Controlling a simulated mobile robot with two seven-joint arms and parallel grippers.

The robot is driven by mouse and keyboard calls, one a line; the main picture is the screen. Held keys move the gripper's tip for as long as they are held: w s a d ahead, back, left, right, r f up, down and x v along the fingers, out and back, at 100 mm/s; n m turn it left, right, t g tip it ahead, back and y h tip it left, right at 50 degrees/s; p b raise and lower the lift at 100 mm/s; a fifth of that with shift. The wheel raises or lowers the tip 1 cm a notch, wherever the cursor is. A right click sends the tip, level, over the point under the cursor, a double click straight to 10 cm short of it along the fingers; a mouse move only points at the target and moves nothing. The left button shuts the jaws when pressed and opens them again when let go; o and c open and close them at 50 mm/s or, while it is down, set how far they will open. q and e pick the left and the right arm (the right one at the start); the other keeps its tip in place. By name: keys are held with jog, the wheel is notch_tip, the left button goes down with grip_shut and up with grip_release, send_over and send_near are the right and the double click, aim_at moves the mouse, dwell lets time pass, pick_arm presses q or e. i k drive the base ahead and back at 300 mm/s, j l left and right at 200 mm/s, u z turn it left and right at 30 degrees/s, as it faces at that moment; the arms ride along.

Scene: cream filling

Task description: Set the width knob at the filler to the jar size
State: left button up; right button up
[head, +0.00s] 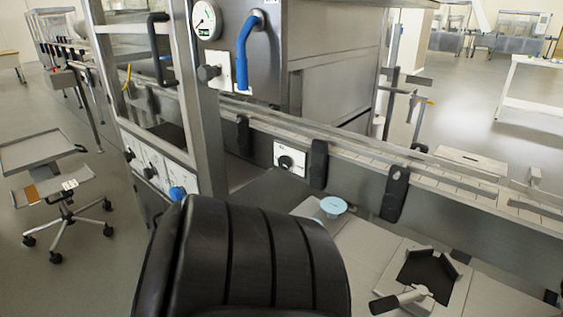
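Several knobs show on the filler, and I cannot tell which one is the width knob. A black knob (285,162) sits on a white plate on the conveyor's side, right of centre. A blue knob (177,193) and two black knobs, one of them here (150,172), sit on a slanted white panel at left. Another black knob (208,72) stands out near the round gauge (206,20). The scale marks are too small to read. A round pale blue piece (333,206) stands on the work surface; I cannot tell if it is a jar's lid. Neither gripper is in view.
A black ribbed form fills the bottom middle and hides part of the work surface. A blue bent handle (244,50) stands out at the top. A wheeled stand (55,185) is at left.

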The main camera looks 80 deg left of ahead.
aim_at(285, 163)
jog(key=u, duration=2.6)
